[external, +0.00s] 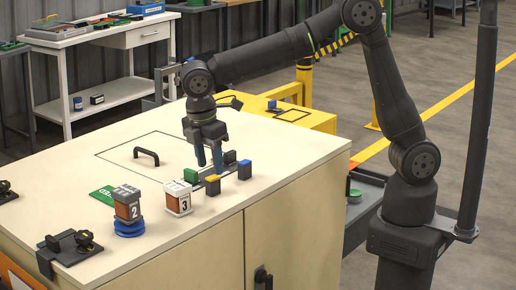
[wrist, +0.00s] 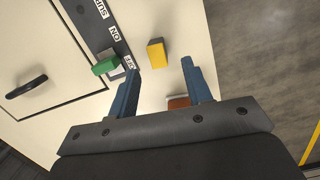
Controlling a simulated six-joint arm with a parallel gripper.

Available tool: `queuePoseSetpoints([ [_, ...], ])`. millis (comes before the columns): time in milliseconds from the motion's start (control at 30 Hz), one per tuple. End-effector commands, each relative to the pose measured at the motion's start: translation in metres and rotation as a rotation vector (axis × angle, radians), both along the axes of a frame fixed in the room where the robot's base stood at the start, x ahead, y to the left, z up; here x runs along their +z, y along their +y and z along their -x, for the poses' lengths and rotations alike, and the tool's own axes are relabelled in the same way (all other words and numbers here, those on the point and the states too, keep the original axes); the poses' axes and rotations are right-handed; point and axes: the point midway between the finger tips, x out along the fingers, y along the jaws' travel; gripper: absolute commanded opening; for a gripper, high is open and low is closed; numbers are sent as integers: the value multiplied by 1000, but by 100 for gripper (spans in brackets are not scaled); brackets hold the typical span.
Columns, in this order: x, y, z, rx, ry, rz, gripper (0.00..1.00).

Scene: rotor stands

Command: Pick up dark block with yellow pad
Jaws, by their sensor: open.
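The dark block with the yellow pad (external: 212,185) stands upright on the cream cabinet top. In the wrist view its yellow pad (wrist: 156,52) shows in the gap between the fingers, a little beyond their tips. My gripper (external: 209,165) points down with blue fingers apart and empty, close above and behind the block in the external view. In the wrist view the gripper (wrist: 159,67) has one finger on each side of the yellow pad, apart from it.
A black handle (external: 146,156) rises from the top behind.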

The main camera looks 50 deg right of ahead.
Motion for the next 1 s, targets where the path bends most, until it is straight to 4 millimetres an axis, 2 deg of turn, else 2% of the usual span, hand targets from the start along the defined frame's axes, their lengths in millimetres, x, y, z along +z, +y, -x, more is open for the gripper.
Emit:
queuePoseSetpoints([
  [233, -18, -3, 0, 0, 0, 0, 45],
  [500, -55, -11, -2, 1, 0, 0, 45],
  [800, -62, -11, -2, 1, -1, -3, 45],
  [833, -62, -11, -2, 1, -1, -3, 44],
  [1000, -62, -11, -2, 1, -1, -3, 10],
])
